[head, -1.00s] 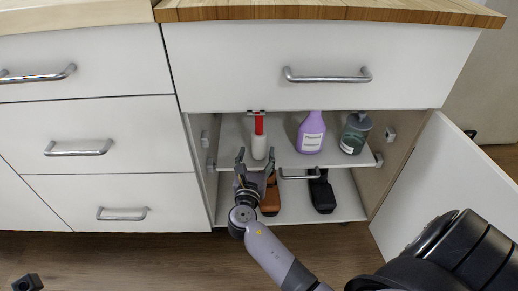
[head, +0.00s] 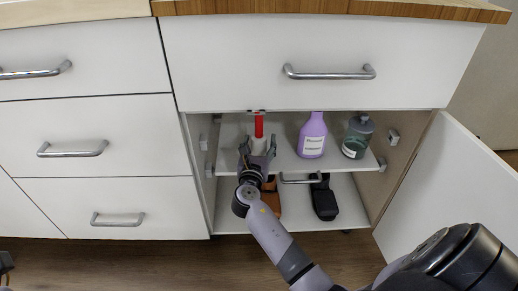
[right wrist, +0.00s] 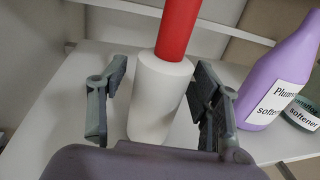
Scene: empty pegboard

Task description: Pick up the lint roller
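The lint roller (head: 259,126) stands upright on the cabinet's upper shelf, with a white roll below and a red handle above. My right gripper (head: 257,149) is at the shelf's front, in front of the roll. In the right wrist view, the white roll (right wrist: 158,98) stands between the open fingers of the right gripper (right wrist: 152,106). A gap shows beside the left finger; the right finger is close to the roll, and contact there is unclear. A dark part of what looks like my left gripper (head: 5,264) shows at the lower left edge; its fingers cannot be made out.
A purple softener bottle (head: 312,136) and a dark green bottle (head: 357,136) stand right of the roller on the shelf (head: 286,151). Brown (head: 271,197) and black (head: 323,200) objects sit below. The open cabinet door (head: 455,180) is at the right. A handle (head: 302,180) hangs below the shelf.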

